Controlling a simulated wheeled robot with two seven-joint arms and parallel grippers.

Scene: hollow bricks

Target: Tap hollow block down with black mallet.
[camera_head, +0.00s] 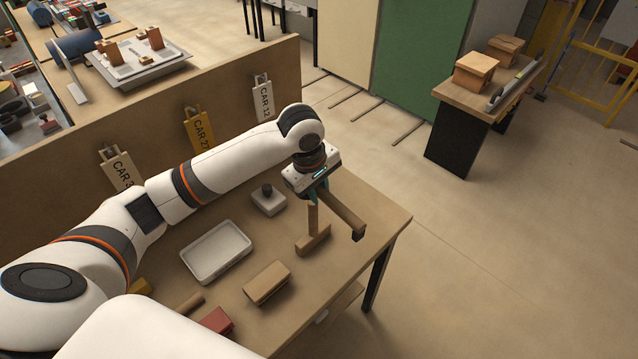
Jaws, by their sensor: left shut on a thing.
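My left gripper (317,193) is shut on the black mallet, whose long brown handle (342,210) slopes down to the right and ends in a small dark part (358,236). The fingers partly hide the grip. Just below and left, a brown block (312,243) lies on the table with a slim upright post (313,218) at it. I take this for the hollow block; whether the post passes through it is not clear. The mallet's dark end is to the right of the block and looks apart from it. My right gripper is out of view.
The table (385,222) also holds a white tray (217,252), a pale block with a black knob (268,200), another brown block (267,283) and a red block (216,321). A board with hanging tags (262,98) stands behind. Free floor lies right.

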